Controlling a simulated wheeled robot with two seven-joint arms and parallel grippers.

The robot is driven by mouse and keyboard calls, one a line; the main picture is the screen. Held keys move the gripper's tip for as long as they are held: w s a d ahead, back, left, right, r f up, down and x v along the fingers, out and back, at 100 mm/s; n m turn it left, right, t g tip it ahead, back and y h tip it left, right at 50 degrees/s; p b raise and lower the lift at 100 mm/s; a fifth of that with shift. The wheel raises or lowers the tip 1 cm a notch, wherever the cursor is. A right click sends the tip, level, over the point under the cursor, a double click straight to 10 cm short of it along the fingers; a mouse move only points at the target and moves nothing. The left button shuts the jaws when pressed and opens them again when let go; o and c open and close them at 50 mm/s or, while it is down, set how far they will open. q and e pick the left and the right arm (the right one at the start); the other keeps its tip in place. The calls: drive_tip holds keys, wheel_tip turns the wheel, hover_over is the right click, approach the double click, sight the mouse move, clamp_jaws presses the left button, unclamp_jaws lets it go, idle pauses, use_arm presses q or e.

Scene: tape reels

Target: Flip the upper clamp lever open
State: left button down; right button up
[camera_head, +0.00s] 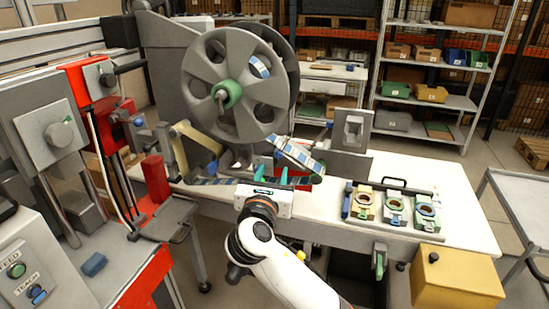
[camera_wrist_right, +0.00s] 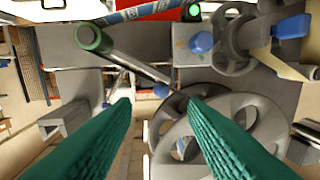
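My right gripper (camera_head: 273,174) is in front of the tape path below the large grey reel (camera_head: 198,85). Its two green fingers are apart in the right wrist view (camera_wrist_right: 160,104), with nothing held between them. The reel's spoked wheel also shows there (camera_wrist_right: 175,135). A blue knob on a grey block (camera_wrist_right: 201,42), a blue handle (camera_wrist_right: 292,27) and a small blue knob (camera_wrist_right: 160,90) lie beyond the fingertips, not touching them. I cannot tell which part is the upper clamp lever, or its position. My left gripper is out of view.
A green-capped grey roller (camera_wrist_right: 94,38) sticks out near the fingers. Striped tape (camera_head: 298,154) runs below the reel. Several small fixtures (camera_head: 394,210) stand on the white table (camera_head: 461,222). A red machine (camera_head: 92,85) stands at left; a yellow box (camera_head: 458,280) at lower right.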

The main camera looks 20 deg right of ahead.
sight(278, 157)
drive_tip(key=x, duration=0.7)
drive_tip(key=shift+w+p, duration=0.3)
drive_tip(key=shift+w, duration=0.05)
drive_tip(key=shift+c, duration=0.6)
clamp_jaws()
